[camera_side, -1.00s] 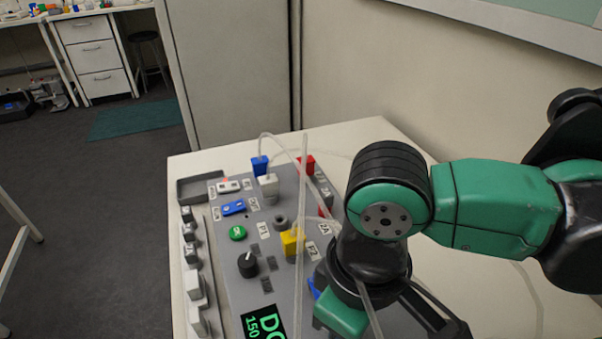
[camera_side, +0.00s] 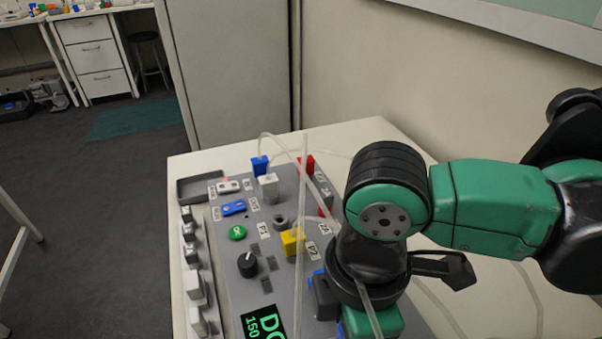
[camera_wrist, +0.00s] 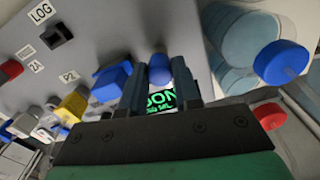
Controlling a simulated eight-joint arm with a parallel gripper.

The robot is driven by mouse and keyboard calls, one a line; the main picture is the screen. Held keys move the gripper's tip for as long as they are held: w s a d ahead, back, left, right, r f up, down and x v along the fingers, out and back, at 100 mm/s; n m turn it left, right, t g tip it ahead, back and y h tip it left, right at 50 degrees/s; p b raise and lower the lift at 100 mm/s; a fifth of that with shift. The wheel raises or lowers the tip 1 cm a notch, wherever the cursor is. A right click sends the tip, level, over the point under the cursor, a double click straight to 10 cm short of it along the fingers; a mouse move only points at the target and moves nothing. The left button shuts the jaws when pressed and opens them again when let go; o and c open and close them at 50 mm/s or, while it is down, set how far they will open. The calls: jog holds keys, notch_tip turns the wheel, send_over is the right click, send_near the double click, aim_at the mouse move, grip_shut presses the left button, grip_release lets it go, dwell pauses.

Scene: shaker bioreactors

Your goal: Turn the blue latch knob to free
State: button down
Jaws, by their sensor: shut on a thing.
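The blue latch knob (camera_wrist: 159,67) shows in the wrist view, rounded on top, standing on the grey panel. My gripper (camera_wrist: 160,84) has one finger on each side of it and is shut on it. The fingers hide the knob's lower part, and I cannot read its latch position. In the side view, my wrist covers the fingertips and the knob; only the green gripper body shows at the bottom.
A blue block (camera_wrist: 112,80) stands close left of the fingers, with a yellow connector (camera_wrist: 72,104) beyond. Vessels with blue (camera_wrist: 282,62) and red (camera_wrist: 270,115) caps stand to the right. Clear tubes pass by my wrist. A black dial (camera_side: 247,264) is on the panel.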

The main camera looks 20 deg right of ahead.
jog(key=shift+n, duration=0.4)
jog(key=c, duration=0.6)
grip_release()
jog(key=shift+r, duration=0.1)
jog(key=shift+r, duration=2.7)
